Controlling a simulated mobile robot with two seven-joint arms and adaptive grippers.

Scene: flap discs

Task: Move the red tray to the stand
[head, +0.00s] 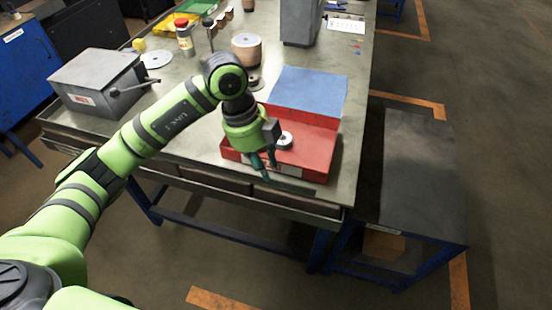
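The red tray (318,158) sits on the near right part of the workbench, close to its front edge. A pale disc (285,141) lies in it. My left gripper (265,168) is over the tray's front left part, with its fingers pointing down at the front wall. I cannot tell whether the fingers touch the wall or are closed on it. The gripper hides part of the tray's left side. A low stand with a dark grey top (425,165) and blue frame is on the floor right of the bench. My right gripper is out of view.
A blue sheet (308,90) lies behind the tray. A grey box with a lever (98,82) is at the bench's left; a brown cylinder (246,50) and a grey block (301,22) stand farther back. The stand's top is clear.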

